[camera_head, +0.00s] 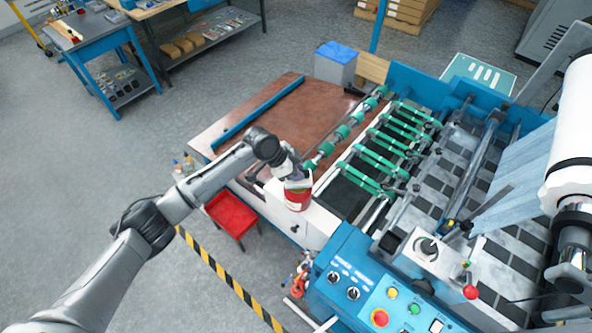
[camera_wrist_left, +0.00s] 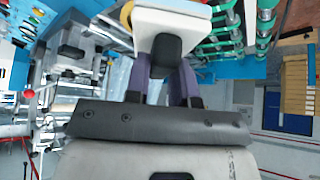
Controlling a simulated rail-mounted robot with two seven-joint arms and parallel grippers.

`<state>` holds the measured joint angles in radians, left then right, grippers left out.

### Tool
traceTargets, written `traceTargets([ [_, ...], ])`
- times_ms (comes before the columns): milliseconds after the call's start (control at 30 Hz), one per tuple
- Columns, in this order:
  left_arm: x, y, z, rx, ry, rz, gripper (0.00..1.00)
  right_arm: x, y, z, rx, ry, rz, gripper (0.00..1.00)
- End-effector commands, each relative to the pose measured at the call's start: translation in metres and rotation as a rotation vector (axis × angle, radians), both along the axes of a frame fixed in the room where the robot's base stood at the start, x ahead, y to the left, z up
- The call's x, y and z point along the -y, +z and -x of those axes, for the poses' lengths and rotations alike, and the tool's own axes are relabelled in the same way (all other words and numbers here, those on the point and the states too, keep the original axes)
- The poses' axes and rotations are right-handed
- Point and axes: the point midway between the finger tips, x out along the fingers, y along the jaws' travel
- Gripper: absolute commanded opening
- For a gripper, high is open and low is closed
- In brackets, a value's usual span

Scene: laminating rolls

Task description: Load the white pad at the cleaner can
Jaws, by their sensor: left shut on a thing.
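My left gripper (camera_head: 295,174) reaches to the near left corner of the machine, with its fingers pointing down. In the left wrist view my left gripper (camera_wrist_left: 165,72) is shut on the dark grip of the white pad (camera_wrist_left: 150,22). The pad's white block shows beyond the fingers. In the head view a red and white can (camera_head: 298,196), which looks like the cleaner can, stands directly under the gripper on the machine's white end frame. The arm partly hides the pad there, and I cannot tell whether pad and can touch. My right gripper is out of view.
The blue control panel (camera_head: 365,290) is close to the can on the near side. Green-ringed rollers (camera_head: 380,160) lie to its right, and a brown board (camera_head: 260,115) behind. A red tray (camera_head: 232,213) stands left, and bottles (camera_head: 183,166) are nearby. Open floor (camera_head: 80,190) lies farther left.

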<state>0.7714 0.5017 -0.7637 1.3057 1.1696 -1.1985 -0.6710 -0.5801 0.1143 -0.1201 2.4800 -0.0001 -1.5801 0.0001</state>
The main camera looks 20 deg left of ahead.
Motion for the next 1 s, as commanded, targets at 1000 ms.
traceTargets([
  [1000, 0.000, 0.067, 0.000, -0.002, 0.000, -0.001, 0.04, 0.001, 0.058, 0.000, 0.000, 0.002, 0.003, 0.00],
])
